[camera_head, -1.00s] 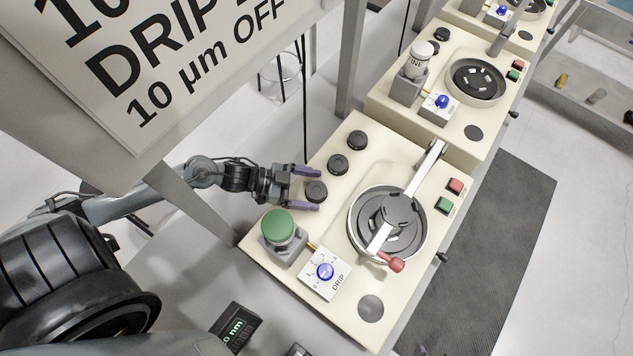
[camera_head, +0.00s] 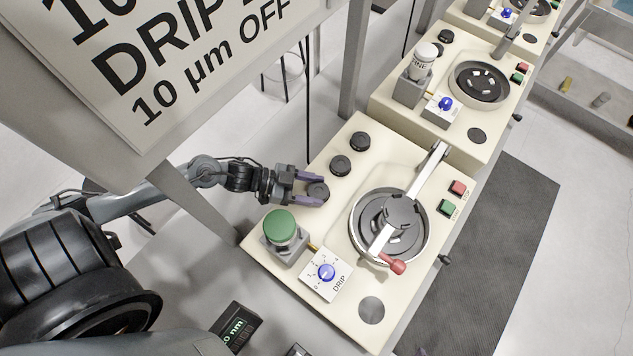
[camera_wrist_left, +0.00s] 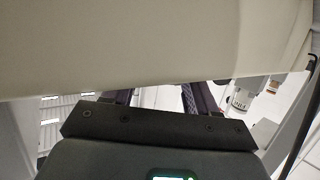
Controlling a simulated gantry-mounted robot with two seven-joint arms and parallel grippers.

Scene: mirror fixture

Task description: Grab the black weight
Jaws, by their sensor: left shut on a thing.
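A round black weight (camera_head: 318,191) is at the left edge of the cream machine top, nearest the green-capped bottle. My left gripper (camera_head: 312,190) comes in from the left and is shut on this weight, with a purple finger on each side of it. Two more black weights (camera_head: 340,166) (camera_head: 360,141) stand in a row behind it along the same edge. In the left wrist view the gripper's purple fingers (camera_wrist_left: 160,97) show only in part, and the weight is hidden there. My right gripper is not in view.
The cream machine (camera_head: 300,290) carries a green-capped bottle (camera_head: 280,226), a DRIP dial (camera_head: 326,272), and a round plate (camera_head: 388,226) under a metal arm with a red knob (camera_head: 398,268). A large sign (camera_head: 170,60) hangs above my arm. A second machine (camera_head: 440,125) stands behind.

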